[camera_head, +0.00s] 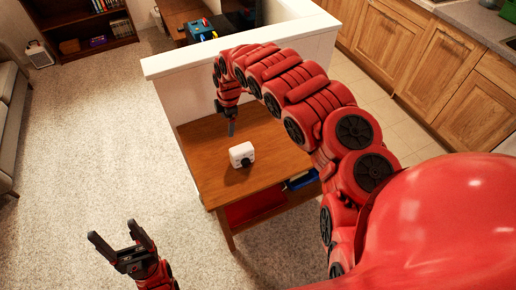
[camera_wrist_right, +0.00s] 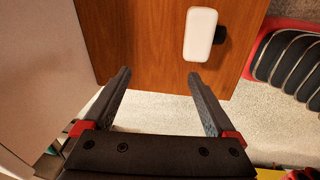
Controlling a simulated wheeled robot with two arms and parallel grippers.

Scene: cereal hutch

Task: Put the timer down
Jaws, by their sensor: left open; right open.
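The timer, a small white block with a black dial (camera_head: 242,155), sits on the wooden table (camera_head: 205,165). In the right wrist view the white timer (camera_wrist_right: 201,34) lies on the wood, ahead of the fingers and a little right of centre, with its black part on its right side. My right gripper (camera_head: 231,128) is above the table behind the timer, apart from it; in the wrist view its fingers (camera_wrist_right: 158,95) are spread with nothing between them. My left gripper (camera_head: 119,241) is open and empty over the carpet at the lower left.
A white half wall (camera_head: 165,100) stands behind the table. The table has a lower shelf with a red item (camera_head: 250,207) and a blue item (camera_head: 302,181). Wooden cabinets (camera_head: 385,50) are at the right. The carpet at left is clear.

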